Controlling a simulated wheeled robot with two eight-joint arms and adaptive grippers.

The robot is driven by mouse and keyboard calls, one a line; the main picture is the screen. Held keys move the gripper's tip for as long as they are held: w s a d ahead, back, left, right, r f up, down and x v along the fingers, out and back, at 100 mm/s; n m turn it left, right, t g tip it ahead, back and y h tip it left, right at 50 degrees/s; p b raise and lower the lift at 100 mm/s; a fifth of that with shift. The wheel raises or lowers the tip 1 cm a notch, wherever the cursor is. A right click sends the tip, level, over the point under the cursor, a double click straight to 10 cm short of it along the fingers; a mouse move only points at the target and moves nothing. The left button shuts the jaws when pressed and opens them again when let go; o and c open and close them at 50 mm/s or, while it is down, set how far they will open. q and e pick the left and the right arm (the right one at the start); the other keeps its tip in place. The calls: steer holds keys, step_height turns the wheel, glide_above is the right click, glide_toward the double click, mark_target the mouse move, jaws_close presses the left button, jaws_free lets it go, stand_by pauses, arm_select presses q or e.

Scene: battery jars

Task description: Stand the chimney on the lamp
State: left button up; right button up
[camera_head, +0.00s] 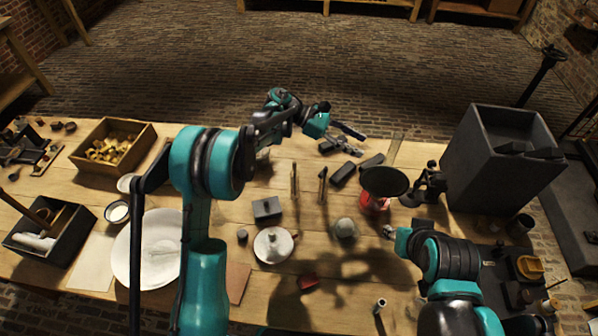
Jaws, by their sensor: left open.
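My left gripper (347,134) is open over the far side of the table, near some dark blocks, with nothing visible between its fingers. My right arm comes in from the lower right; its gripper (390,232) is small and partly hidden by the arm, so its jaws cannot be made out. A round white dish-like base (265,250) with a small knob and reddish handle, possibly the lamp, sits mid-table. I cannot tell which thing is the chimney.
A red stand with a wide black dish (383,181) stands near a tall dark box (511,150). A large white plate (133,237), a wooden crate of yellowish pieces (102,166) and a dark box (72,246) fill the left. A small upright cylinder (380,304) stands near the front.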

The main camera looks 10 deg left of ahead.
arm_select(q)
steer(key=w+a+r+n+t+h, duration=0.1)
steer(key=w+r+n+t, duration=0.2)
steer(key=r+n+t, duration=0.55)
steer(key=w+a+r+n+t+h, duration=0.2)
steer(key=r+n+t, duration=0.15)
steer(key=r, duration=0.95)
steer(key=s+a+r+n+t+y, duration=0.1)
steer(key=a+r+n+t+y, duration=0.45)
steer(key=n, duration=0.45)
steer(key=s+a+r+n+t+y, duration=0.1)
steer(key=a+r+n+t+y, duration=0.1)
steer(key=a+n+t+y, duration=0.55)
steer(key=s+a+f+n+g+y, duration=0.6)
steer(key=s+a+f+n+g, duration=0.5)
steer(key=n, duration=0.7)
steer(key=s+d+f+n+g+h+b, duration=0.1)
steer(key=s+f+n, duration=0.3)
steer(key=s+f, duration=0.5)
steer(key=s+d+f+n+g+h+b, duration=0.1)
steer(key=s+f+n+g, duration=0.3)
steer(key=s+f, duration=0.6)
steer(key=shift+s+d+f+h+b, duration=0.15)
steer(key=shift+d+f+h+b, duration=0.15)
steer(key=shift+f+b, duration=0.7)
